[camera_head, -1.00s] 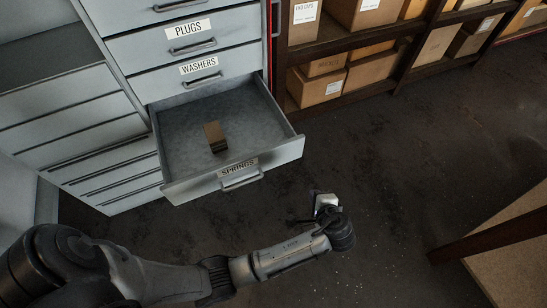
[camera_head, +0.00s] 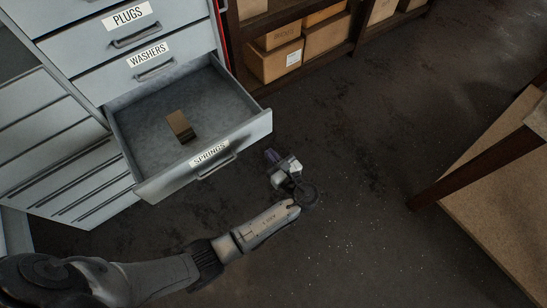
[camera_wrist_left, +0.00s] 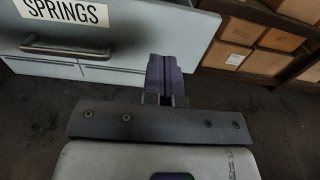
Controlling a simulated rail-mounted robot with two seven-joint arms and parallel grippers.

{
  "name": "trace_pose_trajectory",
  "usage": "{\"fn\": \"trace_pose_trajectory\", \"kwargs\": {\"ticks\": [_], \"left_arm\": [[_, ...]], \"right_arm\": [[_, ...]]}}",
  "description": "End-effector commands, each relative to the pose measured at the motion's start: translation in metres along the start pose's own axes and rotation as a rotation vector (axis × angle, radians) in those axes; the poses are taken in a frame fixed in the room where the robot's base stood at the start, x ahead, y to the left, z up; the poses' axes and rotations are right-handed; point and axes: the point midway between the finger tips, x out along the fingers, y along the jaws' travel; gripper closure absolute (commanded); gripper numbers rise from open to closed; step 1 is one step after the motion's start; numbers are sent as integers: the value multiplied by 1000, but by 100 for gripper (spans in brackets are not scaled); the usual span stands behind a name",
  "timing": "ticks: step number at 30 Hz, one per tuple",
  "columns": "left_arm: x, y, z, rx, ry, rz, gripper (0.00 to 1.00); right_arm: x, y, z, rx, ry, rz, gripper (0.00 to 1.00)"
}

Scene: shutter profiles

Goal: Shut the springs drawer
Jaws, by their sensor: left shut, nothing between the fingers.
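The springs drawer (camera_head: 208,152) is pulled out of the grey cabinet, with a white SPRINGS label and a bar handle (camera_head: 217,167) on its front. A small brown block (camera_head: 180,126) lies inside it. My left gripper (camera_head: 272,156) is shut and empty, in front of the drawer near the right end of its front. In the left wrist view the closed purple fingers (camera_wrist_left: 165,78) point at the right part of the drawer front (camera_wrist_left: 140,35), right of the handle (camera_wrist_left: 66,48). Whether they touch it I cannot tell. My right gripper is not in view.
The shut washers drawer (camera_head: 150,68) and plugs drawer (camera_head: 122,38) are above. A shelf with cardboard boxes (camera_head: 275,60) stands right of the cabinet. A wooden table (camera_head: 500,190) is at the right. The floor between is clear.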

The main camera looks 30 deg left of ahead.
Motion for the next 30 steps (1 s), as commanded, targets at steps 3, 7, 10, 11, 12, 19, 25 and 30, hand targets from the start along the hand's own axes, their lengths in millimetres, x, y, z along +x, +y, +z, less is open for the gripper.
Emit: {"fn": "trace_pose_trajectory", "kwargs": {"ticks": [3,7,10,11,12,19,25,30], "left_arm": [[25,0,-3,-1,-3,2,100],[49,0,-3,-2,-2,2,100],[65,0,-3,-2,-2,1,100],[69,0,-3,-3,-1,1,100],[74,0,-3,-3,0,1,100],[96,0,-2,-2,1,0,100],[102,0,-1,-2,1,0,100],[102,0,0,-1,2,0,100]], "right_arm": [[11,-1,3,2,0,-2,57],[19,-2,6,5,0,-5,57],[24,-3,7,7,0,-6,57],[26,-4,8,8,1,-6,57],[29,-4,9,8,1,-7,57],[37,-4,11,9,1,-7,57],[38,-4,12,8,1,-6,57],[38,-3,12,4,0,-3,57]]}}
